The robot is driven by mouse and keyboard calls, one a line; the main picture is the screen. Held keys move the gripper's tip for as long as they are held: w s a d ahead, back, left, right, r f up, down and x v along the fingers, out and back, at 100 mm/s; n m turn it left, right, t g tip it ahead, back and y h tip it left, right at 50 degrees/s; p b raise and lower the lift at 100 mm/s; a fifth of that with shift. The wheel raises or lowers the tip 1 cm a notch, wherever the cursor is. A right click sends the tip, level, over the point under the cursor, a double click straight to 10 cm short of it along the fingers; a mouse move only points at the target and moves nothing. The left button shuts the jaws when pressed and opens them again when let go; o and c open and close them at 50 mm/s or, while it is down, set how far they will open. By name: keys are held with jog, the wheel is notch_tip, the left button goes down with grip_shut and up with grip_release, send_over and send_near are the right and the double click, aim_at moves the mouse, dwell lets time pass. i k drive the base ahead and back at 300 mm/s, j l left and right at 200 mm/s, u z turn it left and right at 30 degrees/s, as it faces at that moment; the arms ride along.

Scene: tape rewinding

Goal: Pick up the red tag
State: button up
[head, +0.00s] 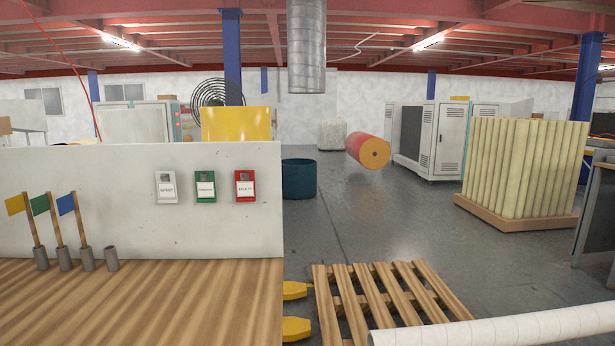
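The red tag (245,186) is a small upright rectangle with a white label that seems to read "FAULTY". It is on the front of the pale upright panel (130,215) behind the wooden worktop (150,305), near the panel's right edge. To its left are a similar green tag (205,187) and a white tag (166,187), with gaps between them. Nothing covers the red tag. My gripper is not in view.
Yellow, green and blue flags stand in grey holders (41,258) at left; one holder (112,258) is empty. Right of the worktop are a wooden pallet (385,299), yellow forks (296,290) and a white tube (500,331). Open grey floor (400,230) lies beyond.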

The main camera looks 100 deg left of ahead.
aim_at(245, 190)
jog(key=u, duration=2.9)
